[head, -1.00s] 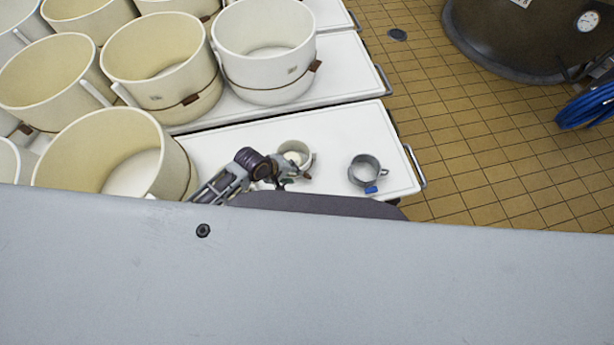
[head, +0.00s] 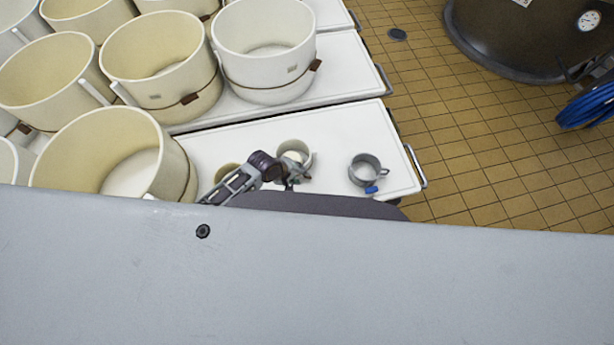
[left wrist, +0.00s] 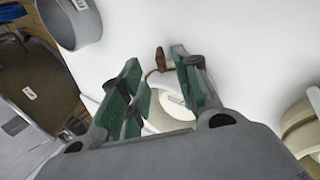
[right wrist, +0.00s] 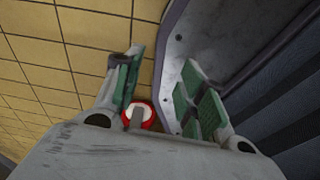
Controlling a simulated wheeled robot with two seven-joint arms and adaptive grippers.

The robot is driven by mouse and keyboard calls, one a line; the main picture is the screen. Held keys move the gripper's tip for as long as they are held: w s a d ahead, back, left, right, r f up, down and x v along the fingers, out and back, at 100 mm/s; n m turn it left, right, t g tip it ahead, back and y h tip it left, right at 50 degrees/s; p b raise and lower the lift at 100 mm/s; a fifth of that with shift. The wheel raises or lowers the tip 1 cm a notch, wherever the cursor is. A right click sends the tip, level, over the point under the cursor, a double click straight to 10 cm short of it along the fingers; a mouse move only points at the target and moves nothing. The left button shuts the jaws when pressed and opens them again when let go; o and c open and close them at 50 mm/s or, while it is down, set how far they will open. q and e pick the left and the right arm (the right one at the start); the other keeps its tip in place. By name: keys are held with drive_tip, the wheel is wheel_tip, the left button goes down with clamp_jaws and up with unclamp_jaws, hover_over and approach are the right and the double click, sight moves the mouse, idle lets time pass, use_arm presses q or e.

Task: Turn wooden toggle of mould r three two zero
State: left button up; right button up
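A small cream mould (head: 294,148) stands on the white table top, partly hidden by my left gripper (head: 291,180). In the left wrist view my left gripper (left wrist: 156,58) is open, with green-padded fingers on either side. A brown wooden toggle (left wrist: 160,59) on a thin cord shows between its fingertips. The cream mould (left wrist: 172,106) shows beneath, mostly hidden by the fingers. I cannot tell whether a finger touches the toggle. No mould number is legible. My right gripper (right wrist: 163,60) is open and empty above the tiled floor, beside a dark grey surface.
Large cream moulds (head: 100,150) crowd the left. A red-rimmed white thing (right wrist: 147,112) shows below my right gripper.

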use_arm(q)
drive_tip(key=x, duration=0.3)
drive_tip(key=shift+d+f, duration=0.1)
drive_tip(key=shift+f, duration=0.15)
drive_tip(key=shift+b+x, duration=0.65)
drive_tip(key=shift+x, duration=1.7)
use_arm(e)
drive_tip(key=shift+w+d+f, duration=0.5)
drive_tip(key=shift+d+f, duration=0.2)
drive_tip(key=shift+d, duration=0.1)
use_arm(q)
clamp_jaws()
